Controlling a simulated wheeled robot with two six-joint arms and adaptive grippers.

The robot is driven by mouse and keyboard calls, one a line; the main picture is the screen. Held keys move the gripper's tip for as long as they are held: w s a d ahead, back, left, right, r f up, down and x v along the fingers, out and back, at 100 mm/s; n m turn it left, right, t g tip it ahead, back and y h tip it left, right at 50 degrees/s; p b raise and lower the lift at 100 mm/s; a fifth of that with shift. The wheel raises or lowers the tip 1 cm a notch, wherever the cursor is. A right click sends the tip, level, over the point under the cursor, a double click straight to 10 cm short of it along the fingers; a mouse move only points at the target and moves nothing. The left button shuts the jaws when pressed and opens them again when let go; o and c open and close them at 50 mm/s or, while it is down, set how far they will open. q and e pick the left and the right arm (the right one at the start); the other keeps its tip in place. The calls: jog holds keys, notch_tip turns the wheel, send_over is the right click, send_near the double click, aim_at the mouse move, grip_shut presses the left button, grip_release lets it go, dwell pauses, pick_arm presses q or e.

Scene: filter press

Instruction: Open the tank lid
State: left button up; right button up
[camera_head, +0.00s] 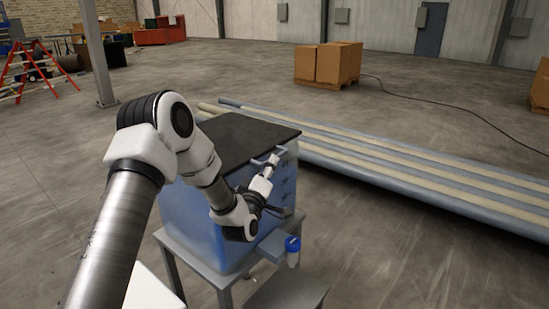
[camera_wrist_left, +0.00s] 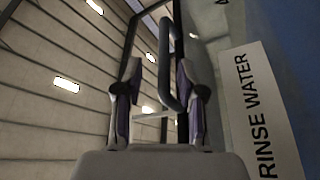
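The tank is a blue box (camera_head: 190,218) on a grey stand in the head view, with a flat black lid (camera_head: 235,138) lying closed on top. My left gripper (camera_head: 273,161) is at the lid's front edge, beside a grey-blue handle (camera_head: 257,164). In the left wrist view the two fingers (camera_wrist_left: 160,95) are apart, and the handle (camera_wrist_left: 165,60) shows between them, nearer the right finger. I cannot tell whether a finger touches it. A white label reading "RINSE WATER" (camera_wrist_left: 258,110) is on the tank face at the right. My right gripper is out of view.
A grey step (camera_head: 290,290) stands in front of the tank. Long pipes (camera_head: 400,178) lie on the floor behind it. Cardboard boxes (camera_head: 328,63) stand farther back.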

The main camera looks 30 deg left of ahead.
pick_arm(q)
jog(key=x, duration=0.5)
jog(key=shift+w+f+p, duration=0.15)
jog(key=shift+f+p, duration=0.2)
jog(key=shift+f, duration=0.05)
jog(key=shift+r, duration=0.15)
grip_shut()
